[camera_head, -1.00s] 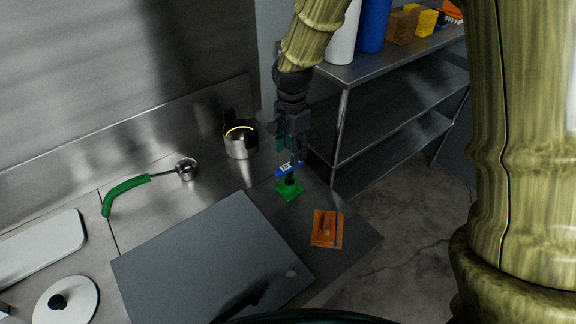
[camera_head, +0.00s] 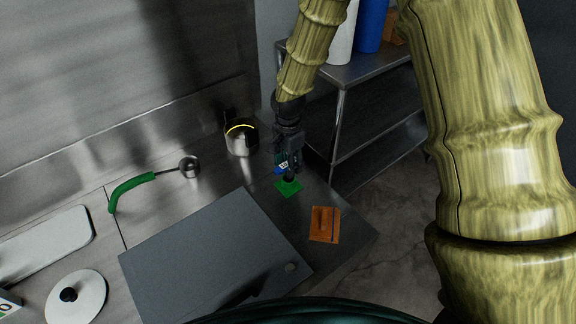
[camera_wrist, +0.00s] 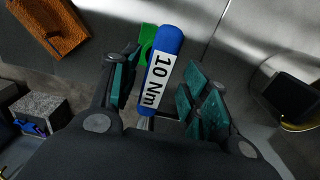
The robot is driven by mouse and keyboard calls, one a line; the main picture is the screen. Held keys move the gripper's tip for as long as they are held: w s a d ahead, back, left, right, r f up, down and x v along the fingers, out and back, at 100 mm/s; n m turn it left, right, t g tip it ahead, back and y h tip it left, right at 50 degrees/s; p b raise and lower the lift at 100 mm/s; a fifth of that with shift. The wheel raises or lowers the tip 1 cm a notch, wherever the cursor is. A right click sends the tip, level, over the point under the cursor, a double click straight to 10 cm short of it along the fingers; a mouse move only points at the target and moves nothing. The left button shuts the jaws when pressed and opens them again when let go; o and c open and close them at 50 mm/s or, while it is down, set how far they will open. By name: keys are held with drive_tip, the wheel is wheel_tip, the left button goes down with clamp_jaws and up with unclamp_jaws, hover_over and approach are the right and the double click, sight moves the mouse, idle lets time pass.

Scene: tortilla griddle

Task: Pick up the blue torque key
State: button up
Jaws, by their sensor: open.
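The blue torque key (camera_wrist: 162,75) has a white label reading "10 Nm". In the wrist view it lies between the two teal-padded fingers of my gripper (camera_wrist: 160,92), with a visible gap on the right side; whether the left finger touches it I cannot tell. My gripper is open. In the head view my gripper (camera_head: 285,163) is down at the key (camera_head: 281,168), hiding most of it. The key sits over a green square base (camera_head: 289,188) on the steel counter; the green also shows in the wrist view (camera_wrist: 147,42).
An orange-brown block with a handle (camera_head: 325,224) lies right of the green base. A steel pot with a yellow rim (camera_head: 241,140) stands behind left. A dark griddle plate (camera_head: 215,255), a green-handled ladle (camera_head: 131,186) and a white lid (camera_head: 76,298) are further left. A shelf (camera_head: 365,66) stands behind.

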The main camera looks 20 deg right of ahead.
drive_tip(key=shift+s, duration=0.4)
drive_tip(key=shift+w+f, duration=0.1)
drive_tip(key=shift+w, duration=0.1)
drive_tip(key=shift+c, duration=1.2)
drive_tip(key=shift+s, duration=0.1)
clamp_jaws()
drive_tip(key=shift+r, duration=0.2)
drive_tip(key=shift+r, duration=0.25)
drive_tip(key=shift+r+b, duration=1.85)
drive_tip(key=shift+r, duration=2.8)
